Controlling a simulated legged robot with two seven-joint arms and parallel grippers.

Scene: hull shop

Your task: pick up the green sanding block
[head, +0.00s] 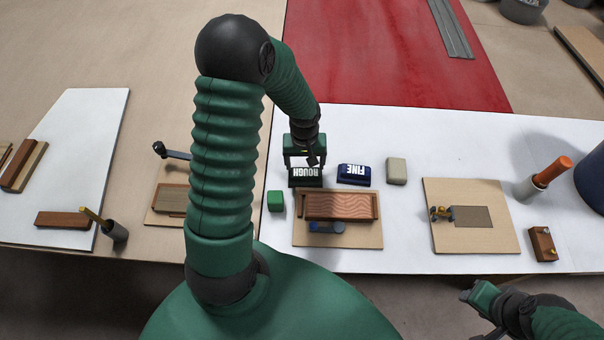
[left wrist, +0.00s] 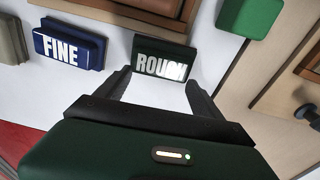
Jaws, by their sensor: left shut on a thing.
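The dark green sanding block labelled ROUGH (head: 306,183) is at the left end of a row on the white bench top, behind the wood board. It also shows in the left wrist view (left wrist: 163,62), between the fingertips. My left gripper (head: 304,163) reaches down over this block from behind and is shut on it. I cannot tell whether the block is clear of the bench. A smaller bright green block (head: 275,201) lies apart, to the front left. My right gripper (head: 472,294) is low at the right, away from the blocks; its jaw opening is unclear.
A navy block labelled FINE (head: 354,174) and a beige block (head: 396,171) stand to the right. A clamped reddish wood piece (head: 340,206) is on a board in front. Another board (head: 495,230) and an orange-handled tool (head: 552,171) are farther right.

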